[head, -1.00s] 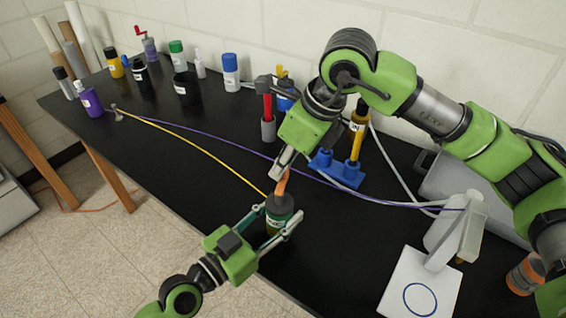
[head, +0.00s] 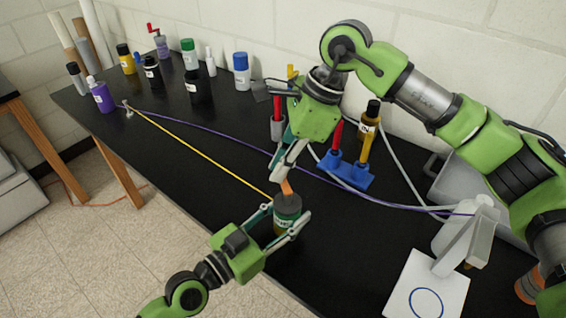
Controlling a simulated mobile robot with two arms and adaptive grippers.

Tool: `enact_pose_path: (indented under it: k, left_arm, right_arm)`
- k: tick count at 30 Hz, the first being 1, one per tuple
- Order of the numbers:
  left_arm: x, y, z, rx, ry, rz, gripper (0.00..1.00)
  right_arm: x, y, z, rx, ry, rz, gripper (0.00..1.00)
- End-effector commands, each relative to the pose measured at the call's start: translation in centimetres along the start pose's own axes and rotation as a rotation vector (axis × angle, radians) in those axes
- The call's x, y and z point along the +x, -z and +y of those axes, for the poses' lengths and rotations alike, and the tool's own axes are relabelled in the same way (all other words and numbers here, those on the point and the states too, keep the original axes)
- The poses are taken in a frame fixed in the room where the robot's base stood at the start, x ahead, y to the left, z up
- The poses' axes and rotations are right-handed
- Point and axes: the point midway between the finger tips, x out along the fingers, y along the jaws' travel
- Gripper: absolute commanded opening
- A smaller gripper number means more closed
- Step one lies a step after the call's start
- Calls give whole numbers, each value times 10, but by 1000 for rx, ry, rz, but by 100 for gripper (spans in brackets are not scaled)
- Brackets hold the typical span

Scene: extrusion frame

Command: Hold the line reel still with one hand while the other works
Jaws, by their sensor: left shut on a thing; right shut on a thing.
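The line reel (head: 288,211), a dark green can-like body with a grey top and a pale label, stands upright near the front edge of the black table. My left gripper (head: 287,221) is shut around its sides from the front. My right gripper (head: 285,175) points down just above the reel and is shut on a small orange piece (head: 286,187). Whether that piece touches the reel top I cannot tell. A yellow line (head: 200,151) runs straight from the reel to a small metal post (head: 128,108) at the far left.
A purple cable (head: 220,138) crosses behind the reel to a white stand (head: 466,240). A blue rack (head: 348,170) holds upright tools behind my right gripper. Several bottles and cups, including a purple bottle (head: 101,95), stand at the back left.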

Motion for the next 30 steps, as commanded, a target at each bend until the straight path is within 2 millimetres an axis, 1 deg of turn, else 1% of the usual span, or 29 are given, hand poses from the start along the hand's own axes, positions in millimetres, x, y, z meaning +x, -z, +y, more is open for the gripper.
enact_pose_path:
  k: [6,19,20,21,30]
  left_arm:
    - [0,-1,0,-1,-1,-1,14]
    - [0,-1,0,-2,-1,-2,14]
    - [0,-1,0,-2,-1,-2,14]
    - [0,-1,0,-2,-1,-2,14]
    - [0,-1,0,-1,-1,-1,14]
  right_arm:
    - [0,-2,1,-44,-18,-2,0]
    - [0,-2,1,-51,-20,-3,0]
    - [0,-2,1,-51,-20,-2,21]
    - [0,-2,1,-51,-20,-2,31]
    - [0,-2,1,-50,-20,-1,31]
